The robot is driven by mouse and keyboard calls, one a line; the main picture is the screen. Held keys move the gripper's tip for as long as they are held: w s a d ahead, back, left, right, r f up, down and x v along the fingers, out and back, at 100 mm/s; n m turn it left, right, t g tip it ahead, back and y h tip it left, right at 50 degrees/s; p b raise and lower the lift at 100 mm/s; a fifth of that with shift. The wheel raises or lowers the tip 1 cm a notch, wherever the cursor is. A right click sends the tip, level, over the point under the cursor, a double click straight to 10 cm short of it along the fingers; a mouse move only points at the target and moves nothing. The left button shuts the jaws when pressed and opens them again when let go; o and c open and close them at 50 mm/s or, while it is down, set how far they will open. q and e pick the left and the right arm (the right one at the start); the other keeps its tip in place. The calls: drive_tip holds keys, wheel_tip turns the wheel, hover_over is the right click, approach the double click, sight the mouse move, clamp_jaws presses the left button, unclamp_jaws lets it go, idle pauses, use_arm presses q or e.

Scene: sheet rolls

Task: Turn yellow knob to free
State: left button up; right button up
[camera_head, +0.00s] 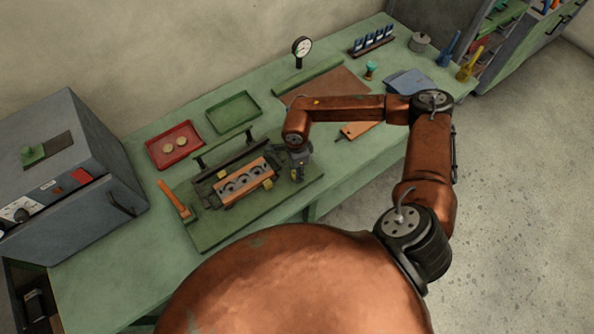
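The sheet-roll device (243,182) stands on a dark green base plate (215,235) on the bench. It has a copper-coloured front part with round shapes in it. A small yellow piece (268,184) shows at its front right and another yellow piece (221,174) at its left; I cannot tell which is the yellow knob, nor how it is turned. My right gripper (297,177) points down beside the right end of the device, to the right of the front yellow piece and apart from it. Its fingers are too small to read. My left gripper is out of view.
An orange-handled lever (174,199) rises left of the device. Behind are a red tray (174,145) with two round pieces and a green tray (233,112). A grey cabinet (60,170) stands at the left. A dial gauge (301,48) and small tools occupy the far bench.

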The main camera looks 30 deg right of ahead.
drive_tip(key=o, duration=0.3)
wheel_tip(320, 180, up, 12)
idle(0.6)
idle(0.4)
